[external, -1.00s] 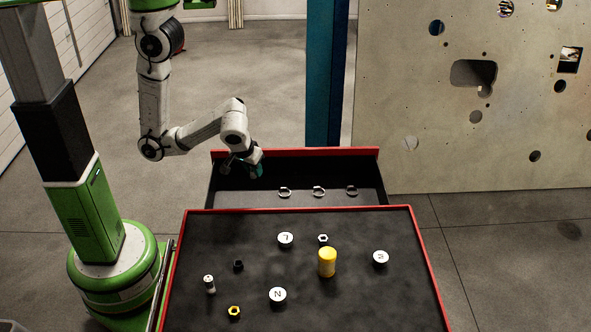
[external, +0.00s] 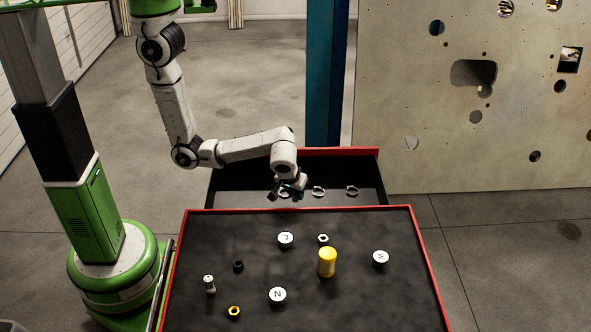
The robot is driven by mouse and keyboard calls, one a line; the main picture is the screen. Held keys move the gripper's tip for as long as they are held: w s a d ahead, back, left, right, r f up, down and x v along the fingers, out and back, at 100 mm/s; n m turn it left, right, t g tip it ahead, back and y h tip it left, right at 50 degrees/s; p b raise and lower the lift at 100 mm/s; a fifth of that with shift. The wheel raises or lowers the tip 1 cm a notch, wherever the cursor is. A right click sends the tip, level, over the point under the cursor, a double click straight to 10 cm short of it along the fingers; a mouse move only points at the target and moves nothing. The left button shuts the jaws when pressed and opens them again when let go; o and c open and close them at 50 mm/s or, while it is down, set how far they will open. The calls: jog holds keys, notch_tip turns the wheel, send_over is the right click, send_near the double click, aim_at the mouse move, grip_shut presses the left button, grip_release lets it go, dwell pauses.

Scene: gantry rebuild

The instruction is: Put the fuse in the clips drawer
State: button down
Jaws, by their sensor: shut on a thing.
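My gripper (external: 285,194) is over the left part of the open drawer (external: 235,187) at the back of the table. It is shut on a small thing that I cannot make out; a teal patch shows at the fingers. The drawer has a red-topped far wall and holds three metal clips: the left clip (external: 284,192) is partly hidden by the gripper, while the middle clip (external: 318,191) and right clip (external: 352,191) are in clear view. A small white cylinder with a darker band (external: 209,284) stands at the table's left; I cannot tell whether it is a fuse.
The dark table (external: 340,305) has a red rim. On it are a yellow cylinder (external: 327,262), several white lettered discs, a yellow nut (external: 234,312), a black nut (external: 238,266) and a pale nut (external: 323,240). A blue post (external: 325,75) and holed panel (external: 430,130) stand behind.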

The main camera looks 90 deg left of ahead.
jog(key=shift+w+f+p, duration=0.15)
jog(key=shift+f+p, duration=0.05)
jog(key=shift+f, duration=0.7)
jog(key=shift+w+f+p, duration=0.1)
jog(key=shift+f+p, duration=0.05)
jog(key=shift+f, duration=0.75)
jog(key=shift+f, duration=0.1)
jog(key=c, duration=1)
grip_release()
jog(key=shift+o, duration=0.2)
jog(key=p+v, duration=0.1)
jog(key=v, duration=1.1)
jog(key=s+a+f+m+h, duration=0.1)
jog(key=s+f+m+h, duration=0.1)
jog(key=s+m, duration=0.4)
jog(key=s+a+f+m+g+h, duration=0.1)
jog(key=s+f+m+h, duration=0.1)
jog(key=s+m, duration=0.5)
jog(key=s, duration=0.3)
jog(key=shift+a, duration=0.35)
